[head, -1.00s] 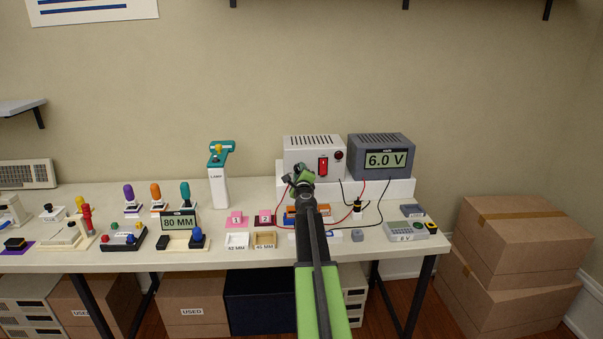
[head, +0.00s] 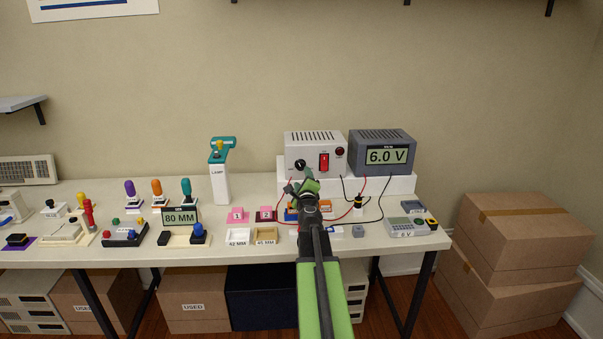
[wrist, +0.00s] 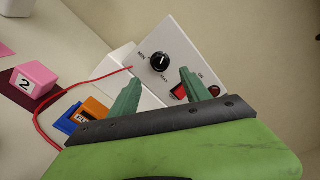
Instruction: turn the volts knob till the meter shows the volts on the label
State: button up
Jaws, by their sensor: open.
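The black volts knob (head: 300,165) is on the front of the white power supply (head: 305,145). In the wrist view the knob (wrist: 160,62) has a white pointer line and sits between MIN and MAX marks. The grey meter (head: 370,150) reads 6.0 V. The grey handheld (head: 405,228) carries a label (head: 406,234) that appears to read 6 V. My gripper (head: 307,178) is open and empty, below and in front of the knob. In the wrist view my green fingertips (wrist: 158,80) are apart, short of the knob and not touching it.
A red switch (head: 324,162) is right of the knob. Red and black wires run down from the supply. Orange and blue blocks (wrist: 80,115) lie below my gripper. A pink block marked 2 (head: 266,213) is to the left. Boxes (head: 515,240) stand at the right.

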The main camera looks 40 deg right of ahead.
jog(key=v, duration=0.7)
jog(key=shift+s+a, duration=0.25)
jog(key=shift+s, duration=0.05)
